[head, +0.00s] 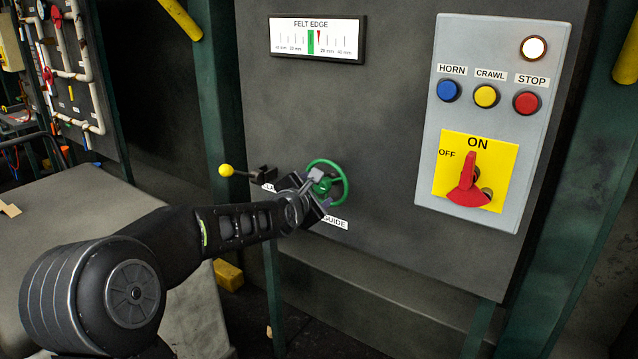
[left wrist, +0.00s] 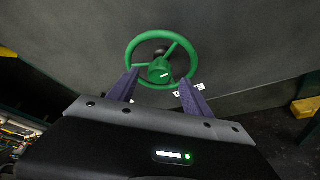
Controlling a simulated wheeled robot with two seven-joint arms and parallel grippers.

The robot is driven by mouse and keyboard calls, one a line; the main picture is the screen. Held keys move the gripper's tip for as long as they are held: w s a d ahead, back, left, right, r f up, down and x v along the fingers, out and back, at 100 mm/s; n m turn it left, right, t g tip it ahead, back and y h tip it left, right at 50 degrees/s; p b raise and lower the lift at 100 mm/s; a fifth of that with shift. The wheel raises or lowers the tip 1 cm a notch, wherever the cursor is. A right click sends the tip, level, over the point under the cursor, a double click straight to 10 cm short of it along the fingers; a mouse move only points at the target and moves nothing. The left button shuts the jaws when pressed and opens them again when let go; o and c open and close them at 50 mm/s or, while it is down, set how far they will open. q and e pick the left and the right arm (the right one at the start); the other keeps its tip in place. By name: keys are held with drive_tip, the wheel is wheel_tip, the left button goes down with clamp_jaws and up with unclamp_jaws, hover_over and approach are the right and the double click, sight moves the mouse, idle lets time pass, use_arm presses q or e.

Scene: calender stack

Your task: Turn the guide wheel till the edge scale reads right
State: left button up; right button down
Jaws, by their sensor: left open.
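The green guide wheel (head: 343,192) is mounted on the grey panel, above a label reading "GUIDE" that is partly covered by my gripper. My left gripper (head: 318,183) is open in front of the wheel. In the left wrist view the fingers (left wrist: 159,78) stand apart on either side of the wheel's hub (left wrist: 160,71), overlapping the lower rim in the picture; I cannot tell whether they touch it. The "FELT EDGE" scale (head: 317,40) shows a red pointer (head: 318,36) just right of a green band (head: 310,42). My right gripper is not in view.
A yellow-knobbed lever (head: 226,170) sticks out left of the wheel. At right, a light grey box (head: 500,45) holds blue, yellow and red buttons, a lit lamp (head: 534,47) and a red rotary switch (head: 467,182). A grey surface (head: 75,190) lies at left.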

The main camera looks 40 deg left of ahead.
use_arm(q)
drive_tip(key=shift+p+x, duration=0.3)
drive_tip(key=shift+x, duration=0.95)
drive_tip(key=shift+c, duration=0.6)
clamp_jaws()
